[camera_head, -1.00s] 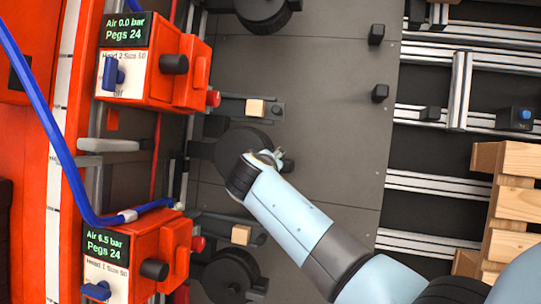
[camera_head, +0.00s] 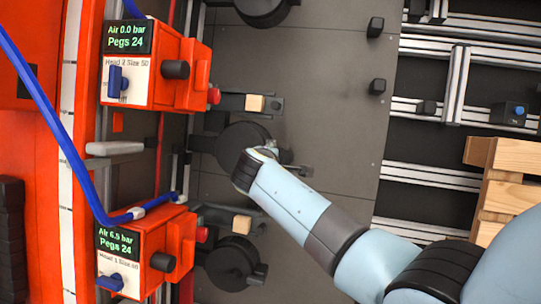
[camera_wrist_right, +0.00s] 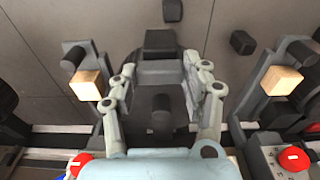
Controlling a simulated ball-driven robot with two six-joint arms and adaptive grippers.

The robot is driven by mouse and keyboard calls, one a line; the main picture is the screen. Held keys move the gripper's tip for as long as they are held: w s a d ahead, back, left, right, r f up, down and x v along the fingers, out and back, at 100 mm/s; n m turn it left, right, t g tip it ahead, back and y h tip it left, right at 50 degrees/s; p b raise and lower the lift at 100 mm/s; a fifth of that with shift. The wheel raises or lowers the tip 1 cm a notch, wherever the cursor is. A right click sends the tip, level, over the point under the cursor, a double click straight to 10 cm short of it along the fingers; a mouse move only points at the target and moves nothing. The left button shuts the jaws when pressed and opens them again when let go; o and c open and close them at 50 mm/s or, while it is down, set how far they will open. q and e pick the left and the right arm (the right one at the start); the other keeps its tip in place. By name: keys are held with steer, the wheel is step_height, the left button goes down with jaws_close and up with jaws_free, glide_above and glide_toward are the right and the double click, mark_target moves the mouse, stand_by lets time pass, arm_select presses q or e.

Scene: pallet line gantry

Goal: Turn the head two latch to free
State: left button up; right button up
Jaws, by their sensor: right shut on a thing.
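The head two box (camera_head: 165,85) is orange, at the upper left of the head view. Its display reads Air 0.0 bar, Pegs 24. A blue knob (camera_head: 118,78) stands upright on its label, and a black round knob (camera_head: 175,69) sticks out beside it. No part is legibly marked as a latch. My right gripper (camera_head: 268,153) is over a dark round part (camera_head: 228,150) to the lower right of that box, apart from both knobs. In the right wrist view its fingers (camera_wrist_right: 162,75) are closed on the dark part; the exact contact is unclear. My left gripper is not in view.
The head one box (camera_head: 150,245) at lower left reads Air 6.5 bar; its blue knob (camera_head: 112,282) lies sideways. A blue hose (camera_head: 65,140) crosses the left. Pale blocks (camera_head: 255,103) sit on brackets beside the dark part. Wooden slats (camera_head: 515,165) stand at right.

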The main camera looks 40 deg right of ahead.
stand_by(0.4)
steer(key=o, duration=0.9)
steer(key=shift+a, duration=0.1)
steer(key=v, duration=0.7)
steer(key=shift+s, duration=0.1)
